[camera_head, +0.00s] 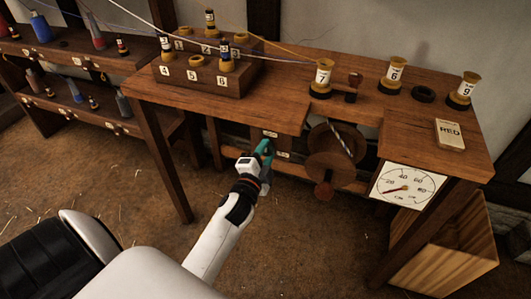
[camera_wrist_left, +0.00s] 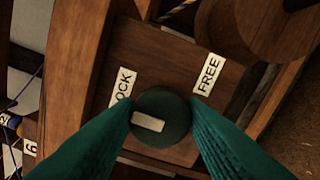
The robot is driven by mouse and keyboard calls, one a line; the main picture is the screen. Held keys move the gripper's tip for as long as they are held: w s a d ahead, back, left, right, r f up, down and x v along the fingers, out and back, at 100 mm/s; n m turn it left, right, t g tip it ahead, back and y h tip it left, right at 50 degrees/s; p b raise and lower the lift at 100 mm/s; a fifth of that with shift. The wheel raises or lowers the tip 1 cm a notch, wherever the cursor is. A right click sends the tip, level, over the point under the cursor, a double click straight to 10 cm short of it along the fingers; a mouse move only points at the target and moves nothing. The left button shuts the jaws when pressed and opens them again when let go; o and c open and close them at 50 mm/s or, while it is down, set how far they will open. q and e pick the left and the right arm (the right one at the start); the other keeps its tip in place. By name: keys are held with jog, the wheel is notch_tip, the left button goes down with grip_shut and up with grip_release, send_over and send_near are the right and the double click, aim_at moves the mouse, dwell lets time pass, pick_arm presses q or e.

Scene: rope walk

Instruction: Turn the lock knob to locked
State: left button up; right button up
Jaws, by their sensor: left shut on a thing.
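The lock knob (camera_wrist_left: 172,106) is a dark round knob on a wooden panel, in the left wrist view. A pale bar mark on its face lies left of and below its middle, running roughly left to right. A LOCK label (camera_wrist_left: 122,86), partly covered, sits up and left of the knob; a FREE label (camera_wrist_left: 208,74) sits up and right. My left gripper (camera_head: 268,149) reaches under the bench front in the head view. Its green fingers are shut on the knob, one on each side. The knob is hidden in the head view. My right gripper is not in view.
A dial gauge (camera_head: 408,187) hangs at the front right. Wooden wheels (camera_head: 330,165) stand right of my gripper. Strings cross above the rack. Floor in front is open.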

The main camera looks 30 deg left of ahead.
pick_arm(q)
jog(key=o, duration=1)
jog(key=shift+a, duration=0.1)
jog(key=shift+c, duration=0.2)
jog(key=v, duration=1.2)
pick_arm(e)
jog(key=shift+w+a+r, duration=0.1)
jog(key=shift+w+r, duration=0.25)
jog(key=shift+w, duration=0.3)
pick_arm(q)
jog(key=shift+f, duration=0.1)
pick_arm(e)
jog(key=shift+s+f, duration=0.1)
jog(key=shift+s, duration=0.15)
